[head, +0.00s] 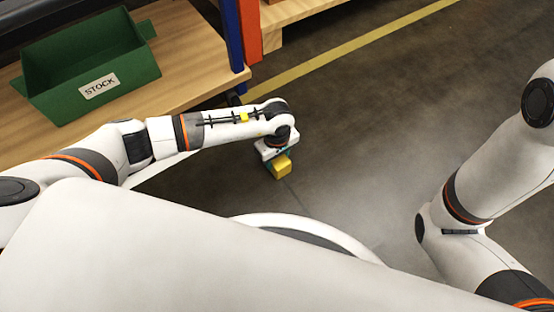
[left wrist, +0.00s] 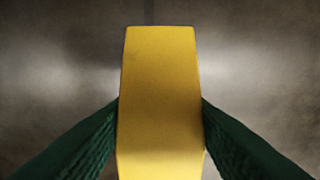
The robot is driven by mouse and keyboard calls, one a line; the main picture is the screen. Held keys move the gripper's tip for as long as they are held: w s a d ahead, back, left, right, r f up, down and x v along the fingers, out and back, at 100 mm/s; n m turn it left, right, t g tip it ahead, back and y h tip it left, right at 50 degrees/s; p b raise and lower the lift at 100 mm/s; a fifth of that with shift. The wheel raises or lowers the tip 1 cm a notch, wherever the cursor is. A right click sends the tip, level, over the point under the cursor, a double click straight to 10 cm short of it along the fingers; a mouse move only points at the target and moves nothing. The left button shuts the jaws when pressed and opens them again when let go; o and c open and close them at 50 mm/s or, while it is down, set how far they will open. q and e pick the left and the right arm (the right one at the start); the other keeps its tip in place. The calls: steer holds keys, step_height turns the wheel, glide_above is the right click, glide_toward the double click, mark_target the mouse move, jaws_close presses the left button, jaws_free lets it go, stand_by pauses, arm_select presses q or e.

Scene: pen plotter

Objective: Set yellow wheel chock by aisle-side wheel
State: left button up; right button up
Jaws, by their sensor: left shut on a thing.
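The yellow wheel chock (head: 282,167) is held in my left gripper (head: 273,160), low in the middle of the head view. In the left wrist view the chock (left wrist: 160,95) fills the centre. The two green fingers of my left gripper (left wrist: 160,135) press on its left and right sides. Only bare floor shows around the chock there; I cannot tell its height above the floor. No wheel is seen in either view. My right arm shows at the right of the head view, but its gripper is out of view.
A green STOCK bin (head: 130,85) sits on a wooden shelf (head: 185,50) at the left. A blue and orange rack post (head: 240,35) stands at the shelf's end. A yellow floor line (head: 340,50) runs behind. The dark floor (head: 400,110) to the right is clear.

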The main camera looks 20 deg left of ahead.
arm_select(q)
steer(key=shift+r, duration=0.15)
steer(key=o, duration=0.6)
steer(key=shift+f, duration=0.2)
steer(key=o, duration=0.5)
steer(key=shift+c, duration=0.2)
steer(key=shift+r, duration=0.1)
step_height(320, 180, up, 12)
steer(key=p, duration=0.7)
steer(key=shift+p, duration=0.4)
steer(key=shift+d+r, duration=0.1)
